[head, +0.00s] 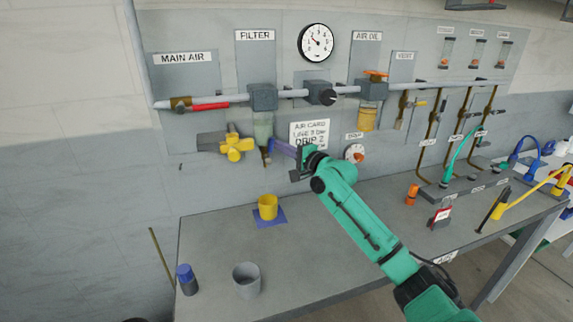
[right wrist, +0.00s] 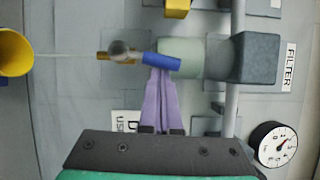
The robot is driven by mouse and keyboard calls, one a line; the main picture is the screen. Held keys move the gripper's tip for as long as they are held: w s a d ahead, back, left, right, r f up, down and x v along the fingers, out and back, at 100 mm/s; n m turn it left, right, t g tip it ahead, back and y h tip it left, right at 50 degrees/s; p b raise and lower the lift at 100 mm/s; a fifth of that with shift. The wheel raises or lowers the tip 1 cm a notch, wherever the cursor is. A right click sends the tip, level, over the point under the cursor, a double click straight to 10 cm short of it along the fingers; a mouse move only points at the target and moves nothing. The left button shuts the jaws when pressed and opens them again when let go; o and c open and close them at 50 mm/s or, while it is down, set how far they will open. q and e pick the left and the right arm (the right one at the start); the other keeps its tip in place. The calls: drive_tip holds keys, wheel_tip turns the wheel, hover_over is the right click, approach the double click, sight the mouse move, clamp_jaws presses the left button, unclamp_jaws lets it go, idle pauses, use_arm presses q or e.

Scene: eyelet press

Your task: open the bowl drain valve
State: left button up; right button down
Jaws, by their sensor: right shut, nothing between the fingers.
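The filter's pale green bowl (head: 263,127) hangs under its grey head (head: 262,97) on the air line. In the right wrist view the bowl (right wrist: 180,58) lies sideways, with a grey and brass drain fitting (right wrist: 118,51) at its end and a blue lever (right wrist: 162,62) beside it. A thin pale line runs from the fitting toward the yellow cup (right wrist: 14,52). My right gripper (head: 272,146) is at the bowl's lower end. Its purple fingers (right wrist: 160,72) are shut and empty, their tips against or very near the blue lever. My left gripper is not in view.
The yellow cup (head: 268,207) stands on a blue mat (head: 283,217) below the bowl. A yellow knob (head: 238,147) is left of the bowl. A grey cup (head: 246,280) and a blue-capped bottle (head: 187,280) stand at the bench's front left. A gauge (head: 315,42) is above.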

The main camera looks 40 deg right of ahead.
drive_tip(key=shift+w+a+r+n+p, duration=0.1)
drive_tip(key=shift+a+r+n+p, duration=0.05)
drive_tip(key=shift+a+n+p, duration=0.3)
drive_tip(key=shift+d, duration=0.1)
idle(0.4)
